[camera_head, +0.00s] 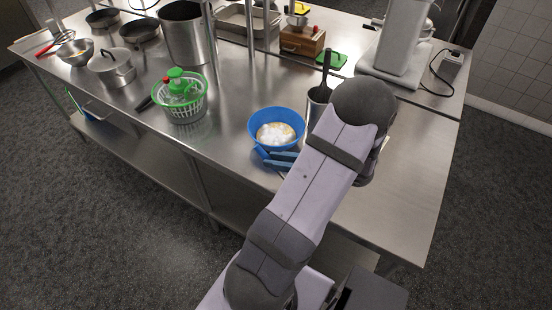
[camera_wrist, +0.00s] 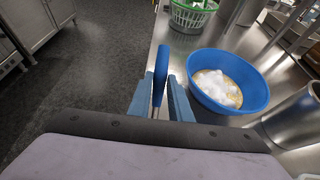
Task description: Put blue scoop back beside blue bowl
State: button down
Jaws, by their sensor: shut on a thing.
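The blue bowl (camera_head: 255,128) stands near the front edge of the steel table and holds a white heap with some yellowish stuff. In the wrist view the bowl (camera_wrist: 203,95) is just right of my gripper. My gripper (camera_wrist: 160,98) has pale blue fingers and is shut on the blue scoop (camera_wrist: 161,66), whose darker blue, narrow part sticks out between them. In the head view my gripper (camera_head: 283,159) is at the near side of the bowl, partly behind my arm. The scoop's full shape is hidden, and I cannot tell whether it touches the table.
A metal cylinder (camera_head: 314,113) with a dark-handled utensil stands right of the bowl. A green salad-spinner basket (camera_head: 184,112) stands to the left. Bare table (camera_head: 228,130) lies between basket and bowl. The table's front edge is close below my gripper.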

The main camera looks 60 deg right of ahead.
jog(key=shift+f, duration=0.1)
jog(key=shift+f, duration=0.1)
jog(key=c, duration=1.6)
grip_release()
jog(key=shift+r, duration=0.3)
jog(key=shift+s+d, duration=0.1)
jog(key=shift+s, duration=0.3)
jog(key=shift+b+v, duration=1.25)
jog(key=shift+v, duration=2.15)
jog(key=shift+w, duration=0.15)
